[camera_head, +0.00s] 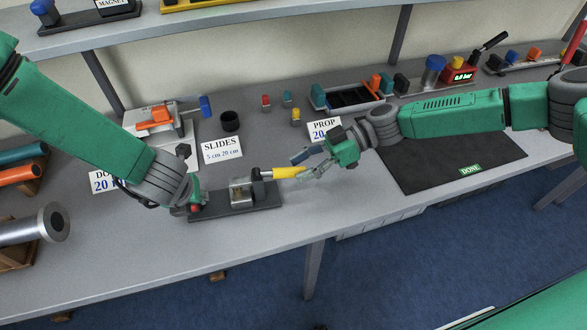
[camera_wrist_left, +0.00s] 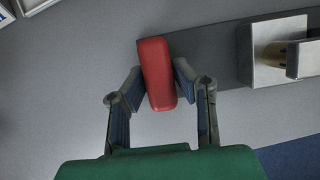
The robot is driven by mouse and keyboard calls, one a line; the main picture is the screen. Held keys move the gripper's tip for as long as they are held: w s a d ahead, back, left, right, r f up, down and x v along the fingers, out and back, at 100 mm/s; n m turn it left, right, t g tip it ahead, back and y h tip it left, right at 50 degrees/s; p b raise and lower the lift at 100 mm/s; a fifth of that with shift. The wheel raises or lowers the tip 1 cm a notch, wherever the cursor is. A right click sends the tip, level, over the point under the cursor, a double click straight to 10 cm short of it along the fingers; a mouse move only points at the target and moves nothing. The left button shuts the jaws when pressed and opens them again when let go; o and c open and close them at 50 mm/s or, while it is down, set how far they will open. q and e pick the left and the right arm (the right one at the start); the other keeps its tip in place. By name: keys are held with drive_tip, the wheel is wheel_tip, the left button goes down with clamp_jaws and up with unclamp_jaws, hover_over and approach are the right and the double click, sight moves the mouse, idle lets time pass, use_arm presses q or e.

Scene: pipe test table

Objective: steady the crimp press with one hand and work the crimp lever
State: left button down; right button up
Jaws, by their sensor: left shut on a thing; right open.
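The crimp press has a dark base plate (camera_head: 215,209) and a grey metal block (camera_head: 240,193), with a yellow crimp lever (camera_head: 288,172) pointing right. A red grip (camera_wrist_left: 158,75) stands at the left end of the base. My left gripper (camera_wrist_left: 160,88) is shut on this red grip, one finger on each side; in the head view the left hand mostly hides it. My right gripper (camera_head: 303,166) is open, its fingers at the free end of the yellow lever. I cannot tell whether they touch it. In the left wrist view, the metal block (camera_wrist_left: 265,55) shows at the right.
A dark mat (camera_head: 450,165) with a "DONE" label lies right, under my right arm. Behind the press are a "SLIDES" card (camera_head: 221,149), a black cup (camera_head: 230,121) and small coloured pegs. The table's front edge is close to the press.

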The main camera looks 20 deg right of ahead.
drive_tip(key=v, duration=1)
drive_tip(key=shift+f, duration=0.15)
use_arm(q)
drive_tip(key=c, duration=1.2)
unclamp_jaws()
